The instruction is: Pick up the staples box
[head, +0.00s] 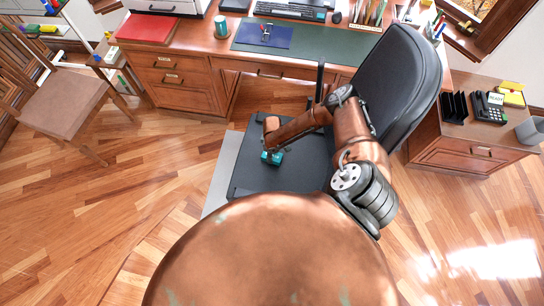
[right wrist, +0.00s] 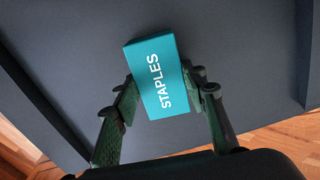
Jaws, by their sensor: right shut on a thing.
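The staples box (right wrist: 160,78) is a small teal box with white STAPLES lettering. In the right wrist view it sits between the two fingers of my right gripper (right wrist: 160,100), which is shut on it from both sides. In the head view the box (head: 272,158) shows as a small teal patch at the end of my right arm, over the dark seat of the office chair (head: 255,178). My right gripper (head: 271,150) is mostly hidden there by the arm. I cannot tell whether the box touches the seat. My left gripper is in neither view.
The chair's tall backrest (head: 392,80) rises right of my arm. A wooden desk (head: 180,78) stands beyond, with a green desk mat (head: 320,42) and a teal mug (head: 222,26). A side cabinet (head: 470,150) stands at right, a wooden chair (head: 62,103) at left.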

